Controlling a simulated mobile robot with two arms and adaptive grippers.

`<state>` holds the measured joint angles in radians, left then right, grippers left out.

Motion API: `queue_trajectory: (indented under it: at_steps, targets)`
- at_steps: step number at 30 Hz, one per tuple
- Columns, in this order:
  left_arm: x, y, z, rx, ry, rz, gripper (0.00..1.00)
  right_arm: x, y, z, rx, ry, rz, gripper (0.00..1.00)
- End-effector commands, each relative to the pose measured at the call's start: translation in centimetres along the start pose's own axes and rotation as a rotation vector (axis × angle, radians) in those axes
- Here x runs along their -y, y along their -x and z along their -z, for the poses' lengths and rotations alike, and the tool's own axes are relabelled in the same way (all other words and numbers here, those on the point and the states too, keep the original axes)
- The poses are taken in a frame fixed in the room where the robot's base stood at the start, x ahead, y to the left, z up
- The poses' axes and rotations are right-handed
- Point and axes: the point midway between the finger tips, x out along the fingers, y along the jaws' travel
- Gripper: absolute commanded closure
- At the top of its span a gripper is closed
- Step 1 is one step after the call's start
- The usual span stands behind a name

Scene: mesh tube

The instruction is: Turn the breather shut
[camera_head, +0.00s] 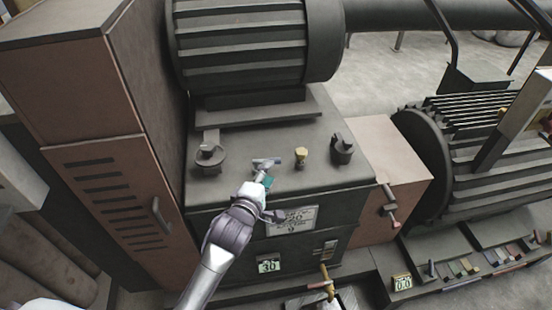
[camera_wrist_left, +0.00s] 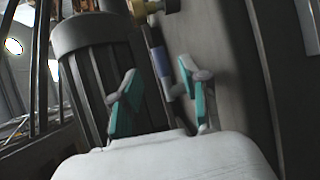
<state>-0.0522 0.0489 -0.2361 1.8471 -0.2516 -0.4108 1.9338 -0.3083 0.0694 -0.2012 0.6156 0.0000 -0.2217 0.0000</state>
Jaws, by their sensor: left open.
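My left gripper (camera_head: 266,172) is open over the front part of the dark machine's top. Its two teal-padded fingers stand apart in the left wrist view (camera_wrist_left: 160,88). A slim grey rod with a blue band (camera_wrist_left: 157,62) shows beyond the gap between them, and I cannot tell whether it touches a finger. A small brass fitting (camera_head: 301,154) stands upright just right of the gripper. A brass part (camera_wrist_left: 148,6) also shows at the top of the wrist view. I cannot tell for sure which part is the breather. My right gripper is not in view.
Dark capped fittings stand left (camera_head: 210,157) and right (camera_head: 342,149) on the machine top. A large ribbed motor (camera_head: 240,45) rises behind. A brown cabinet (camera_head: 110,170) stands at the left. A red-handled valve (camera_head: 389,198) and a ribbed drum (camera_head: 455,150) are at the right.

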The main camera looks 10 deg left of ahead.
Motion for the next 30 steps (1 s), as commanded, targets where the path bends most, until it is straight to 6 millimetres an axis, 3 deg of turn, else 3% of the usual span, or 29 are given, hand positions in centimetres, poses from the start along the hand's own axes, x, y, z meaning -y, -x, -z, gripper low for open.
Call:
queue_trajectory:
  at_steps: [3,9,15,23,30]
  targets:
    - [-0.2,-2.6,0.0,0.000,-0.004,-0.001,0.55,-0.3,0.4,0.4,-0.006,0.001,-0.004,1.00]
    - [-0.1,-5.6,0.0,0.000,-0.002,0.000,0.55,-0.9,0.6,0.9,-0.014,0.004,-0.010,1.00]
    - [0.1,-6.7,0.0,0.000,-0.002,0.001,0.55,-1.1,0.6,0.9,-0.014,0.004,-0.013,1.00]
    - [0.1,-6.8,0.0,0.000,-0.001,0.001,0.55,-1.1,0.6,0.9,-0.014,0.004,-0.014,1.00]
    - [0.1,-6.8,0.0,0.000,-0.001,0.001,0.95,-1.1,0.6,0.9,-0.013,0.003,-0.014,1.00]
